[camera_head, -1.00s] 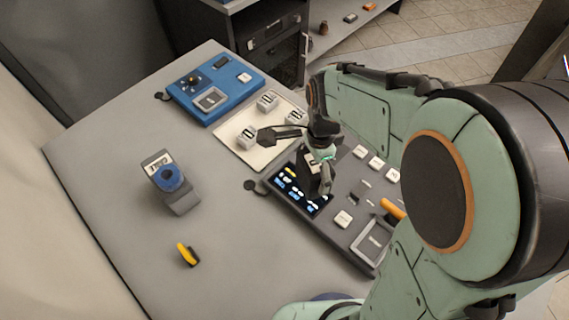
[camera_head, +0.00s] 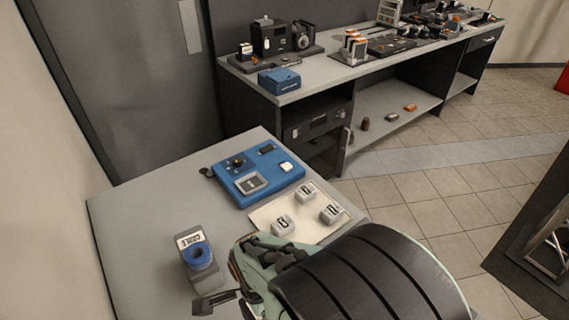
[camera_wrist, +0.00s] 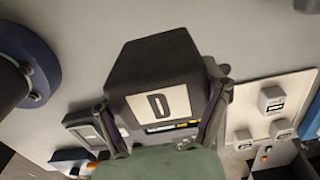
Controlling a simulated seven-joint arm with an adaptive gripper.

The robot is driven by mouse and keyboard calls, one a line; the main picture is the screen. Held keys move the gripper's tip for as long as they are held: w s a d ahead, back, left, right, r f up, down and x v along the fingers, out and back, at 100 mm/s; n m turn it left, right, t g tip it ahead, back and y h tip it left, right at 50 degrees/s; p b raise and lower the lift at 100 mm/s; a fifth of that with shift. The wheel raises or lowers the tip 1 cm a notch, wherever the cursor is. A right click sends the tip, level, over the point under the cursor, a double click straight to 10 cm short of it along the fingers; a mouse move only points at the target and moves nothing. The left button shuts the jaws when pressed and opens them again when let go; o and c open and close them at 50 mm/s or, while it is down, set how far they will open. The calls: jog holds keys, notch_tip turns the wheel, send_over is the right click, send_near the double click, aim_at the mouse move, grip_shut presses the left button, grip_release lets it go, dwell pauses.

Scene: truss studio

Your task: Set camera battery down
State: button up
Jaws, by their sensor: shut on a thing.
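The camera battery (camera_wrist: 155,65) is a dark block with a white label marked D, seen in the wrist view. My gripper (camera_wrist: 163,110) is shut on it, one finger on each side. The battery is above or near the grey tabletop; I cannot tell whether it touches.
A cream tray (camera_head: 262,216) carries three white blocks. A blue device (camera_head: 228,183) lies behind it. A dispenser with a blue roll (camera_head: 199,257) stands at left. The grey table (camera_head: 140,215) is bare around it. A long bench (camera_head: 318,72) with equipment stands behind.

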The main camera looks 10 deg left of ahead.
notch_tip(320, 180, down, 8)
jog(key=shift+f, duration=0.1)
dwell(0.4)
jog(key=o, duration=1.2)
jog(key=shift+f, duration=0.1)
notch_tip(320, 180, up, 12)
jog(key=shift+d+r, duration=0.1)
jog(key=shift+r, duration=0.1)
jog(key=s+d+r+n, duration=0.4)
jog(key=d+n, duration=0.1)
jog(key=d, duration=0.3)
jog(key=s+d+r+n, duration=0.4)
jog(key=d+r+n, duration=0.1)
jog(key=d, duration=0.3)
jog(key=shift+s+d+y, duration=0.25)
jog(key=shift+s+y, duration=0.15)
